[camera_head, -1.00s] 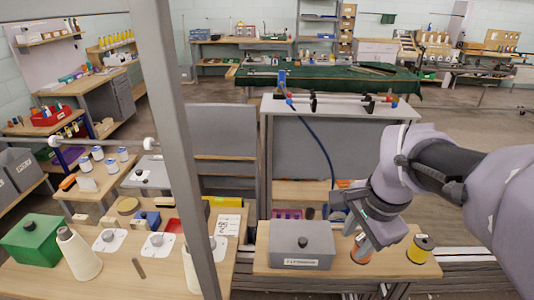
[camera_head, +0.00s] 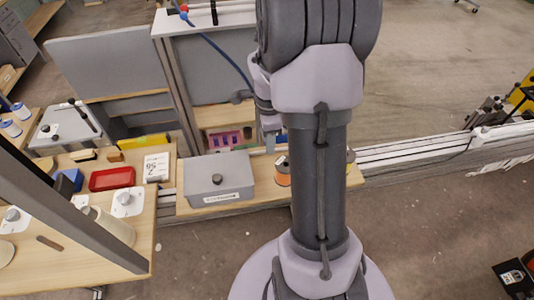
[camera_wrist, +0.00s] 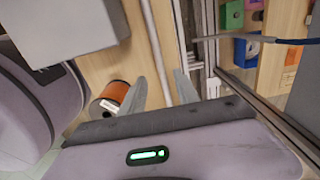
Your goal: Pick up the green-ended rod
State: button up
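I cannot make out a green-ended rod in the current frames. At the top of the head view, part of a rod with a blue and red end (camera_head: 184,9) shows above the tall grey cabinet, cut off by the frame edge. In the wrist view my gripper (camera_wrist: 159,80) shows two pale fingers with a gap between them and nothing held. It is beside an orange spool (camera_wrist: 117,92), above the wooden bench. In the head view my arm hides most of the gripper; the orange spool (camera_head: 282,177) shows just left of the arm.
A grey lidded box (camera_head: 217,183) stands on the bench left of the spool. A metal rail (camera_head: 420,150) runs right. A blue cable (camera_head: 222,55) hangs before the cabinet (camera_head: 215,75).

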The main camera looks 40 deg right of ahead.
notch_tip(320, 180, down, 4)
jog(key=shift+w+b, duration=0.15)
jog(key=shift+b, duration=0.3)
jog(key=shift+r, duration=0.1)
grip_shut()
dwell(0.9)
